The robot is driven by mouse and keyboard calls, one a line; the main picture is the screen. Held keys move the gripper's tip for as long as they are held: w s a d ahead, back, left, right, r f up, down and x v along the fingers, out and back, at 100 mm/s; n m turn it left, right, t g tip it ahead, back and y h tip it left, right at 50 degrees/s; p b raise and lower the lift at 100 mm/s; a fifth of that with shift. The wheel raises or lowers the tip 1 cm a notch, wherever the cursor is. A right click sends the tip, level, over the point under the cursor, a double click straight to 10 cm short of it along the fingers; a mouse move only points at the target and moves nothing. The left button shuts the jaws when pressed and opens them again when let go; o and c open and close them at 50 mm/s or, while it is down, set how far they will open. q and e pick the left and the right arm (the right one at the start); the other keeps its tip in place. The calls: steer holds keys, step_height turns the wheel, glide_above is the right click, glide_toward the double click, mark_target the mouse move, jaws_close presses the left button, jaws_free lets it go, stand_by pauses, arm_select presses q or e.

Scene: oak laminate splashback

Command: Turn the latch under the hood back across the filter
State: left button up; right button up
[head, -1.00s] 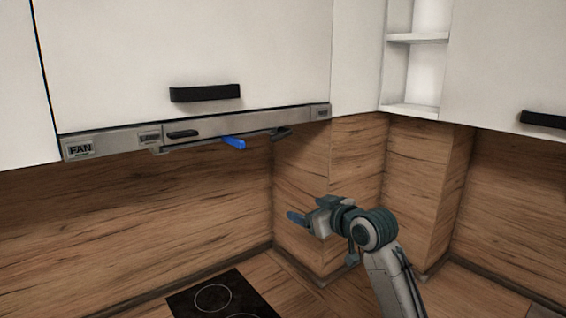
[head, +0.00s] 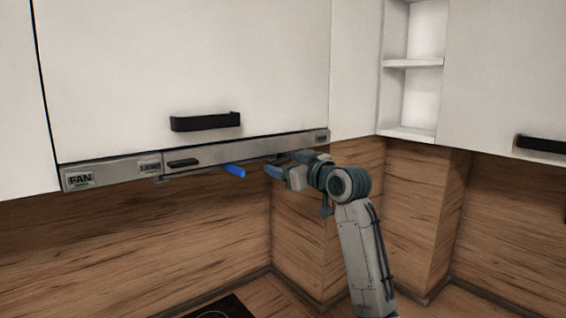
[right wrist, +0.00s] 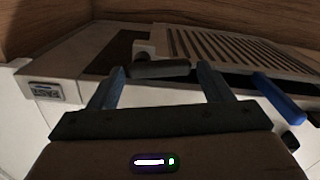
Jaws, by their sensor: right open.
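The filter (right wrist: 235,48) is a pale slatted panel under the hood in the right wrist view. At its left end a dark, rounded lever (right wrist: 160,69), which looks like the latch, sits by a pale block. My right gripper (head: 283,164) is open just under the hood's right end. In the right wrist view the lever lies across the space between its fingertips (right wrist: 160,76); I cannot tell whether they touch it. In the head view my gripper largely hides the lever. My left gripper is not in view.
A blue bar (head: 233,170) sticks out below the hood front (head: 240,153), left of my right gripper; it also shows in the right wrist view (right wrist: 280,100). White cupboards hang above. A dark hob (head: 222,308) lies below.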

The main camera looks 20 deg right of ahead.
steer(key=shift+w+a, duration=0.2)
steer(key=shift+w, duration=0.45)
steer(key=c, duration=0.7)
steer(key=shift+r+m, duration=0.15)
steer(key=shift+m, duration=1.05)
steer(key=o, duration=0.7)
